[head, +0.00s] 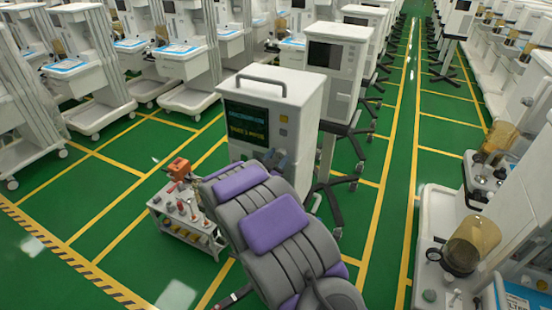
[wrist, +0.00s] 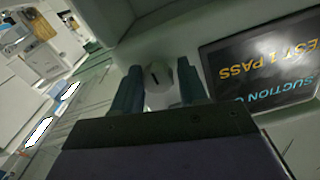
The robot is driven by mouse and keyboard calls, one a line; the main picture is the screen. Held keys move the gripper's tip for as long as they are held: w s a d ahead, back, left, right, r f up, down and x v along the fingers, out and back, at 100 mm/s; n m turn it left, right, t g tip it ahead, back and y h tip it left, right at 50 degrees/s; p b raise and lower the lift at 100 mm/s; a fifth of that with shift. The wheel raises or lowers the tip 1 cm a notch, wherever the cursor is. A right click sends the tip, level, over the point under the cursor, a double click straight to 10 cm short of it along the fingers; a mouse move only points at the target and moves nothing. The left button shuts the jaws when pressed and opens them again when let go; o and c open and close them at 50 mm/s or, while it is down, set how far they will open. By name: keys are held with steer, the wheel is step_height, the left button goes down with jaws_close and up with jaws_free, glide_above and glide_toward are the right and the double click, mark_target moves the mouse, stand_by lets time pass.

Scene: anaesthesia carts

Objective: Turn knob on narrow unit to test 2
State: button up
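The narrow unit (head: 304,100) is a white upright cabinet with a top handle and a dark screen (head: 247,122), which faces me. In the wrist view the screen (wrist: 262,68) appears upside down and reads "TEST 1 PASS", with "SUCTION" partly cut off. A small pale knob (wrist: 158,75) with a short dark mark sits on the unit's front beside the screen. My gripper (wrist: 160,70) has its two dark fingers apart, one on each side of the knob. Narrow gaps seem to show; contact is unclear. In the head view my gripper (head: 277,157) is at the unit's front, and the knob is not discernible.
A small white trolley (head: 190,235) with an orange box (head: 179,168) and small items stands left of my arm. Another white unit (head: 335,62) stands close behind. White carts line the left and right sides. Green floor with yellow lines is open at left and along the right aisle.

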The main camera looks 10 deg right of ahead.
steer(key=shift+d+r, duration=0.1)
steer(key=shift+d, duration=0.2)
steer(key=shift+c, duration=2.7)
steer(key=shift+a, duration=0.1)
steer(key=shift+m+b, duration=0.3)
steer(key=shift+b, duration=0.2)
steer(key=shift+f+m+b, duration=0.25)
steer(key=shift+m+b, duration=0.35)
steer(key=shift+b, duration=0.25)
steer(key=m+b, duration=0.3)
steer(key=b, duration=0.1)
steer(key=shift+w+a, duration=0.1)
steer(key=m+b, duration=0.6)
steer(key=b, duration=0.1)
steer(key=shift+r+m, duration=0.15)
steer(key=shift+m, duration=0.25)
